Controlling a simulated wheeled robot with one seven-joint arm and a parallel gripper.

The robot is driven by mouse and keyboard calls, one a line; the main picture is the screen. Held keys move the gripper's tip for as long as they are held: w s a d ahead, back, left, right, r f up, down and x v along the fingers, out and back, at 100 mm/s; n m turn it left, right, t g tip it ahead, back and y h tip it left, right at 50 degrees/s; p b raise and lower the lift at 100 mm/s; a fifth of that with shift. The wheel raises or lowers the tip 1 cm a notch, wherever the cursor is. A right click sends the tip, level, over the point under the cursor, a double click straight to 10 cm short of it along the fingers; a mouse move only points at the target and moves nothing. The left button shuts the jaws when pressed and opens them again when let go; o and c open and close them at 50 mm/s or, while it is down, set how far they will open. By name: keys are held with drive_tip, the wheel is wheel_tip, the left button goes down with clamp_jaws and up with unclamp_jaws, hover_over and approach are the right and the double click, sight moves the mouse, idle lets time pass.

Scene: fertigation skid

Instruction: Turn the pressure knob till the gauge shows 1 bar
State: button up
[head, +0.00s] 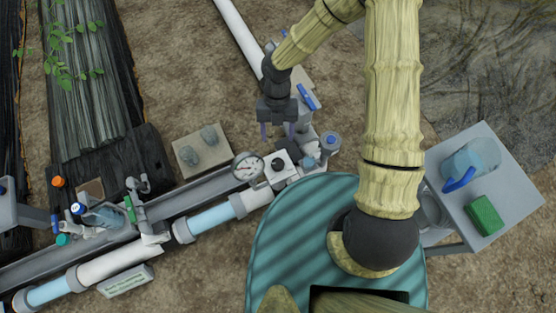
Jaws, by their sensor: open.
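The round white pressure gauge (247,167) sits on the pipe assembly in the middle of the head view. Its needle is too small to read surely. The black pressure knob (278,164) is on a pale square block just right of the gauge. My gripper (277,133) is open, with its two purplish fingers apart and nothing seen between them. In the picture it is just above the knob, and it appears apart from it. The knob and gauge face are not covered by the arm.
A blue lever (308,97) and a blue-capped fitting (330,141) are close right of my gripper. A slab with two grey lumps (202,148) lies left. A side table (508,190) holds a jug and a green block (485,215).

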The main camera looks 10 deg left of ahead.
sight(278, 163)
drive_tip(key=b+x, duration=0.5)
drive_tip(key=x, duration=0.6)
drive_tip(key=shift+f, duration=0.3)
drive_tip(key=c, duration=1)
